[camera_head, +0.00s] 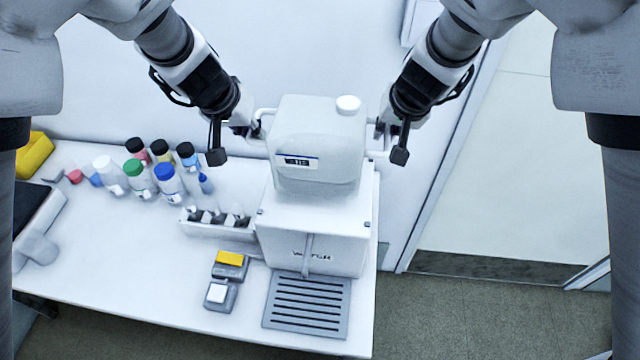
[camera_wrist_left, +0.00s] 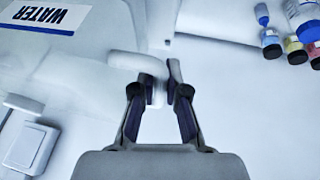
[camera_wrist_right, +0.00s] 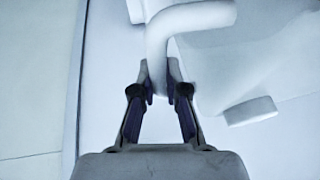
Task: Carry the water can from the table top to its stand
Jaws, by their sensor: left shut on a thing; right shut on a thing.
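The white water can (camera_head: 315,140) with a round cap and a blue-edged label is upright between my two grippers in the head view. It is at the top of the white box-shaped stand (camera_head: 312,235); whether it touches the stand or hangs just above it I cannot tell. My left gripper (camera_head: 252,130) is shut on the can's left side handle, and the handle shows between its fingers in the left wrist view (camera_wrist_left: 158,85). My right gripper (camera_head: 378,135) is shut on the right side handle, a bent white bar (camera_wrist_right: 158,55) in the right wrist view.
Several capped bottles (camera_head: 140,178) stand on the white table (camera_head: 150,270) to the left. A white rack (camera_head: 215,225) is beside the stand. Two small blocks (camera_head: 225,280) and a slotted grey tray (camera_head: 307,305) lie in front. The table's right edge is close to the stand.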

